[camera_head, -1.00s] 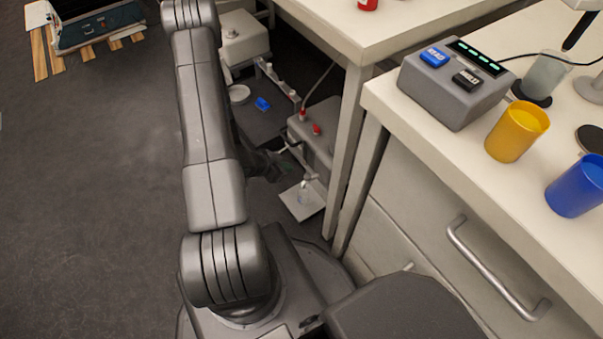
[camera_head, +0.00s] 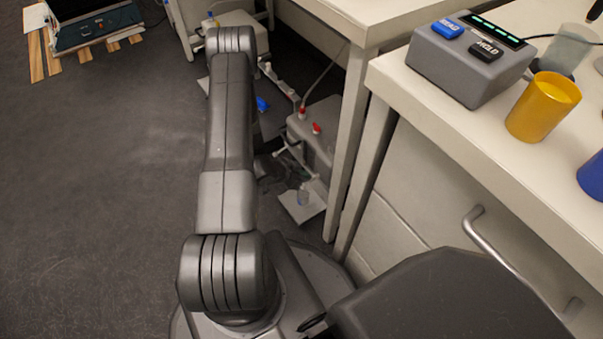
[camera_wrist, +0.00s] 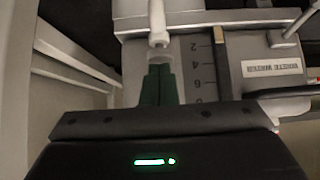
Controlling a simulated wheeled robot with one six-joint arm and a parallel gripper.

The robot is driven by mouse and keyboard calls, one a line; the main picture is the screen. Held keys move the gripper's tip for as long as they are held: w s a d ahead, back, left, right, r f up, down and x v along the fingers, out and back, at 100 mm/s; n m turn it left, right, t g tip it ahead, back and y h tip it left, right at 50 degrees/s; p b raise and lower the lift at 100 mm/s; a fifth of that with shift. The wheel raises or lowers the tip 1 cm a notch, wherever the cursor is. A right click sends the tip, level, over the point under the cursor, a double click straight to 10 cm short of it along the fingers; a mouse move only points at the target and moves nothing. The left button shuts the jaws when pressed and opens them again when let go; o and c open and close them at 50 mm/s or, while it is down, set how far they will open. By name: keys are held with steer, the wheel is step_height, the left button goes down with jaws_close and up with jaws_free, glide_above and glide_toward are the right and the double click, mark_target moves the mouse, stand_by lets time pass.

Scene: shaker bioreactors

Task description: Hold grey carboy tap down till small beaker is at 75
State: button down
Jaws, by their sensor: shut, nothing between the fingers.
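The grey carboy (camera_head: 322,135) stands on the low level under the bench, with red caps on top. Its pale tap shows at its front left and, in the wrist view, as a white stem (camera_wrist: 158,22) just beyond my fingertips. A small clear beaker (camera_head: 303,196) stands on a white plate (camera_head: 306,211) below the tap. My gripper (camera_wrist: 161,72) is shut and empty, its green fingers pointing at the tap's end; I cannot tell whether they touch it. In the head view the gripper is a dark, partly hidden shape beside the carboy. The beaker's level is too small to read.
The bench leg (camera_head: 346,150) stands right of the carboy. The wrist view shows a numbered scale (camera_wrist: 198,70) and a labelled box face (camera_wrist: 272,68). A yellow cup (camera_head: 542,108) and a button box (camera_head: 468,62) are on the right bench.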

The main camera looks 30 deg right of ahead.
stand_by(0.3)
step_height(320, 180, down, 2)
steer(key=shift+f+b, duration=0.1)
steer(key=shift+b, duration=0.75)
steer(key=shift+s+a, duration=0.1)
steer(key=shift+s+a+f, duration=0.1)
steer(key=shift+s+f, duration=0.05)
steer(key=shift+f, duration=0.05)
stand_by(0.7)
step_height(320, 180, up, 5)
steer(key=p, duration=0.2)
steer(key=shift+f+p, duration=0.2)
steer(key=shift+p, duration=0.1)
steer(key=p+v, duration=0.3)
steer(key=v, duration=0.7)
steer(key=shift+w+d+r, duration=0.25)
steer(key=shift+w+d, duration=0.05)
